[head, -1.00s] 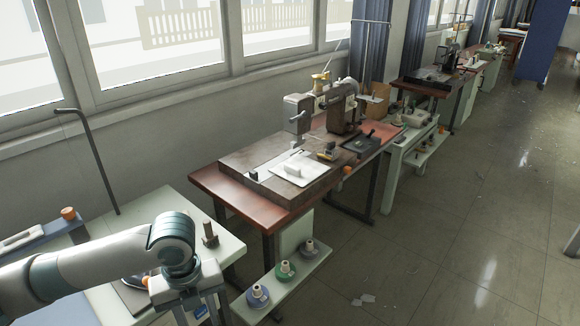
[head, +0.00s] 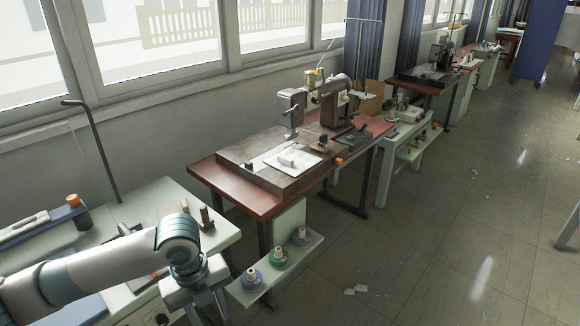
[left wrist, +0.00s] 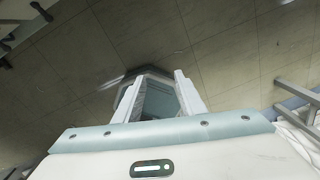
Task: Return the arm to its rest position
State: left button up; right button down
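My left arm (head: 100,270) reaches in from the lower left in the head view, over the pale workbench. My left gripper (head: 198,305) points down beyond the bench's front edge, partly cut off by the bottom of the picture. In the left wrist view the gripper (left wrist: 155,88) shows two pale fingers set apart, with floor tiles visible past them. I see nothing held between them. My right arm and right gripper are in neither view.
The pale bench (head: 150,200) lies under and beside my arm, with a thin bent metal rod (head: 100,150). A red-brown table (head: 240,195) with a sewing machine (head: 292,108) stands ahead. Thread spools (head: 279,257) sit on a low shelf. The floor (head: 440,240) at right is mostly clear.

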pick_arm(q)
jog(key=w+d+f+n+t+h, duration=0.1)
jog(key=w+d+f+n+h, duration=0.1)
jog(key=w+f+n, duration=0.45)
jog(key=w+d+f+n+t+h, duration=0.15)
jog(key=w+f+n, duration=0.25)
jog(key=f, duration=0.5)
jog(key=s+a+f+n+t+y, duration=0.1)
jog(key=s+a+f+n, duration=0.2)
jog(key=f, duration=0.8)
jog(key=s+a+f+n+y, duration=0.1)
jog(key=a+f+n, duration=0.3)
jog(key=f, duration=0.7)
jog(key=s+a+f+n+y, duration=0.1)
jog(key=s+a+f+n, duration=0.15)
jog(key=s+f, duration=0.75)
jog(key=s+a+f+n+y, duration=0.15)
jog(key=s+f+n, duration=0.25)
jog(key=s+f, duration=0.55)
jog(key=s+f+n+g, duration=0.1)
jog(key=s+f, duration=0.1)
jog(key=s, duration=1.3)
jog(key=s+f+n+g, duration=0.1)
jog(key=s+f+n, duration=0.1)
jog(key=s, duration=1.3)
jog(key=shift+a+f+g, duration=0.35)
jog(key=shift+a+f, duration=0.1)
jog(key=shift+f, duration=0.05)
